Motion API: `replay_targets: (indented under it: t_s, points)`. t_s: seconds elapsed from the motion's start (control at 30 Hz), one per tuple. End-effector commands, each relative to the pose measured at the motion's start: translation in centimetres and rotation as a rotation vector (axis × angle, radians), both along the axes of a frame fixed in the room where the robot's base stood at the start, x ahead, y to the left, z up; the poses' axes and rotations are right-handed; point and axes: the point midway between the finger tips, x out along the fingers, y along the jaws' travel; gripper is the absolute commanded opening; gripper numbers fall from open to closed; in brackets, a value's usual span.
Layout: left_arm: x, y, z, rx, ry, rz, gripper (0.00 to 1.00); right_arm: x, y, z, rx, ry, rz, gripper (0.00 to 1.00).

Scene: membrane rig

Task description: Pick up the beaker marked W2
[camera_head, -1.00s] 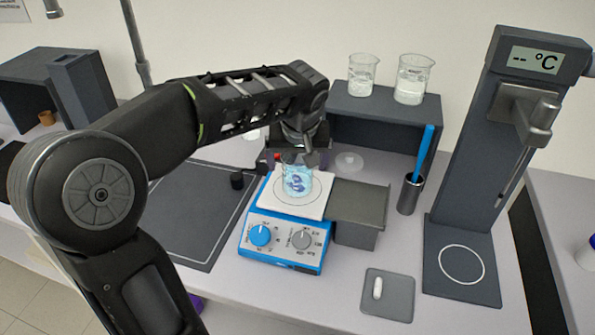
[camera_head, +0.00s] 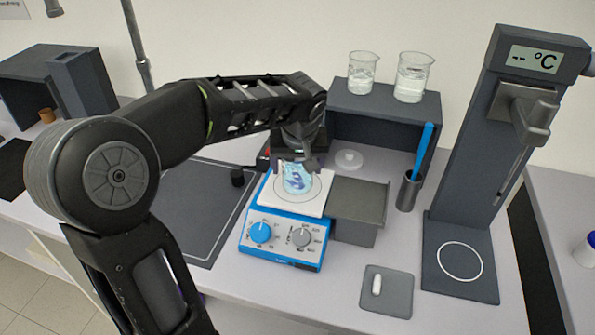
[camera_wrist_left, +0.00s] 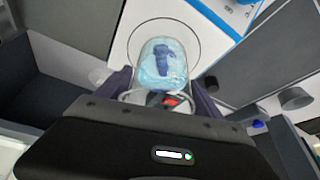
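A glass beaker (camera_head: 297,179) with light blue liquid and a dark blue mark stands on the white top of the blue stirring hotplate (camera_head: 285,236). The mark is too small to read. My left gripper (camera_head: 296,164) is at the beaker's upper part, with one finger on each side. In the left wrist view the beaker (camera_wrist_left: 163,62) sits between the spread fingers of the left gripper (camera_wrist_left: 162,92). Whether the fingers touch the glass is unclear. My right gripper is not in view. Two other beakers, one left (camera_head: 362,73) and one right (camera_head: 412,77), stand on the grey shelf.
The grey shelf (camera_head: 384,106) stands behind the hotplate. A grey block (camera_head: 358,203) adjoins the hotplate's right side. A dark holder with a blue-handled tool (camera_head: 409,190) and a tall stand with a °C display (camera_head: 534,60) are further right. A stir bar (camera_head: 377,285) lies on a grey pad in front.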

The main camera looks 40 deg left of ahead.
Motion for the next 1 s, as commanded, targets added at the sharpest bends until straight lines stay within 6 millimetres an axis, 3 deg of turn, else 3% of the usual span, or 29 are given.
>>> replay_targets:
  t_s: [0.77, 1.0]
  points:
    - [-0.01, -0.01, 0.00, 0.000, 0.000, 0.000, 0.12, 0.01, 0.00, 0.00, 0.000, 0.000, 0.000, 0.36]
    - [0.03, 0.01, 0.10, 0.001, -0.001, 0.000, 0.11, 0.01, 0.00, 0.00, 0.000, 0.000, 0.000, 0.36]
